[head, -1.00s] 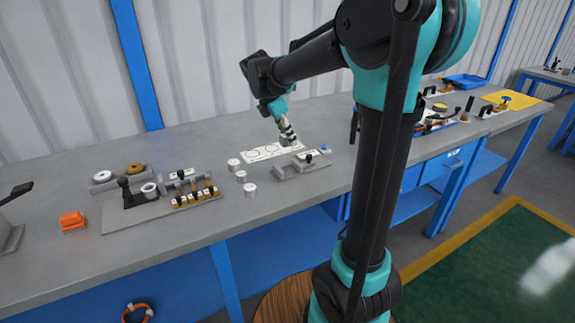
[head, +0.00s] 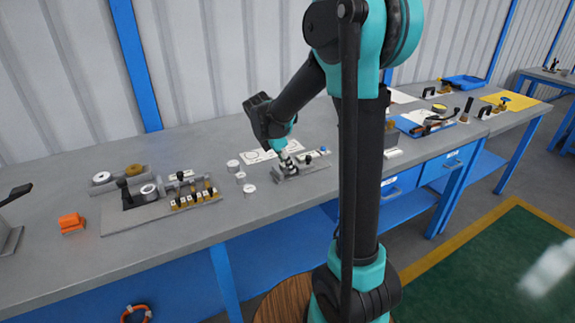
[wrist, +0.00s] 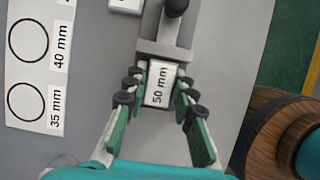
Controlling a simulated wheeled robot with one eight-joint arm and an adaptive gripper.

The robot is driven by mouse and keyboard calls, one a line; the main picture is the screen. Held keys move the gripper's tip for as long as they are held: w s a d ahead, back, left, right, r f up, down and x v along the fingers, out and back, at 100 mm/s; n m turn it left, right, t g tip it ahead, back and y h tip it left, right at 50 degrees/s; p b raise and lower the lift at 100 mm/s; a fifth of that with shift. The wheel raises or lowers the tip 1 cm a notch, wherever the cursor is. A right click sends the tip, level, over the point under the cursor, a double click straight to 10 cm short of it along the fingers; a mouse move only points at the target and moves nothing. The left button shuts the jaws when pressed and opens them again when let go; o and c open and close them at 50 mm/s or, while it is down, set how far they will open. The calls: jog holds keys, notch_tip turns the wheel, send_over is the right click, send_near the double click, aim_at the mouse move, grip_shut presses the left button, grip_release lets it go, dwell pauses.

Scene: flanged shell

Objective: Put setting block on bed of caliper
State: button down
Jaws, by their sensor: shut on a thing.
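The setting block (wrist: 159,86) is a small pale block marked "50 mm". My gripper (wrist: 158,92) is shut on it, with the green-backed fingers on its two sides in the wrist view. The caliper (wrist: 160,48) is a grey metal fixture with a black knob, directly beyond the block. In the head view my gripper (head: 285,162) is at the left part of the caliper (head: 312,164), which has a black knob and a blue tip at its right end. The block looks lined up over the caliper's bed; I cannot tell whether it touches.
A white card with circles marked 35 mm and 40 mm (wrist: 30,75) lies left of the caliper. Several white cylinders (head: 250,190) stand left of it in the head view. A plate with a black clamp (head: 140,198) and an orange block (head: 71,222) are farther left.

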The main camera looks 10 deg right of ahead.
jog(key=c, duration=1.3)
grip_release()
jog(key=shift+f, duration=0.1)
jog(key=shift+o, duration=0.2)
jog(key=v, duration=1.2)
